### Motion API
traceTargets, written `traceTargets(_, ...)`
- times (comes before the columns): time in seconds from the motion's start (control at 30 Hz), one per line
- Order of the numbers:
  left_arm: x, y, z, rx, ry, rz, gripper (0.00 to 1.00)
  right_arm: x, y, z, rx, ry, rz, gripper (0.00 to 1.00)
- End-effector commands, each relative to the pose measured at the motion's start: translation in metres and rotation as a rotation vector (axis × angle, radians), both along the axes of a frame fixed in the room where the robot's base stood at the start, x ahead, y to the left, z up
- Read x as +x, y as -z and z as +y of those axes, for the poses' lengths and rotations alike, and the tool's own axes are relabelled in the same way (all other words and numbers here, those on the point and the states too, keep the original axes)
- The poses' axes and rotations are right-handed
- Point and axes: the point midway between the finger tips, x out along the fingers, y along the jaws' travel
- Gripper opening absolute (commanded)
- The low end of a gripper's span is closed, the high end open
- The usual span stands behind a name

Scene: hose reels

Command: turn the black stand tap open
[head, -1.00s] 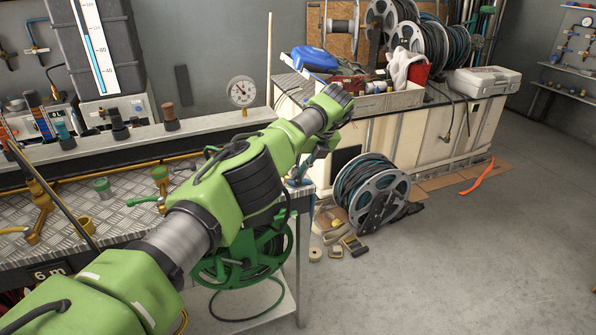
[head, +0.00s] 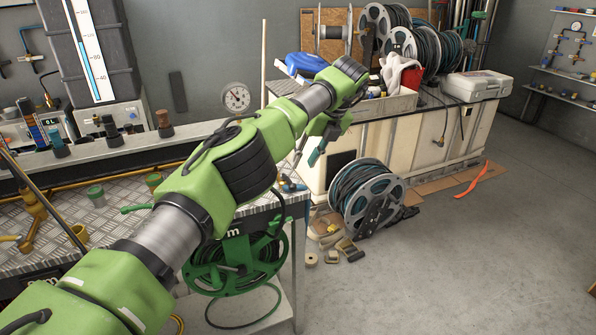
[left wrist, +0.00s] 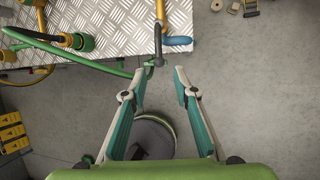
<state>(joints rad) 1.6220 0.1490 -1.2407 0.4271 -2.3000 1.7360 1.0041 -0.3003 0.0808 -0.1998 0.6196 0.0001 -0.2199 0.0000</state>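A small dark tap (left wrist: 158,46) shows at the edge of the checker-plate bench in the left wrist view, with a blue lever (left wrist: 178,41) pointing right. I take it for the black stand tap. In the head view the blue and dark fittings (head: 291,185) at the bench's right corner are too small to make out fully. My left gripper (left wrist: 160,73) is open, its teal-padded fingers spread on either side of the line to the tap, with nothing between them. It also shows in the head view (head: 311,155), above and beyond the bench corner. My right gripper is out of view.
The bench top (head: 110,203) carries brass and green fittings (head: 96,196). A green hose reel (head: 238,262) hangs below its right end. A grey hose reel (head: 365,200) stands on the floor, with small loose parts nearby. Open floor lies at the right.

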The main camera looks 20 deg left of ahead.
Motion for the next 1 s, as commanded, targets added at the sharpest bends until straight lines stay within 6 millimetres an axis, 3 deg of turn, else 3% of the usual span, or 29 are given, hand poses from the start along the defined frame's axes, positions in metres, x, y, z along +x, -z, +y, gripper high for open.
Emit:
traceTargets(0.23,-0.004,-0.026,-0.013,0.0,0.0,0.002,0.27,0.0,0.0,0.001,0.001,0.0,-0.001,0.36)
traceTargets(0.77,-0.004,-0.027,-0.014,-0.003,0.001,0.003,0.27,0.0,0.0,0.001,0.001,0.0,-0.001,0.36)
traceTargets(0.87,-0.003,-0.012,-0.023,-0.033,0.024,0.015,0.27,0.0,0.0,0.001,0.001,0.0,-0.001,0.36)
traceTargets(0.97,-0.001,0.027,-0.046,-0.122,0.084,0.041,0.27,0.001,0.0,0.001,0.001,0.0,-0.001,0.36)
traceTargets(1.0,-0.001,0.049,-0.061,-0.176,0.115,0.053,0.27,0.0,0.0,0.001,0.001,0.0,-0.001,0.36)
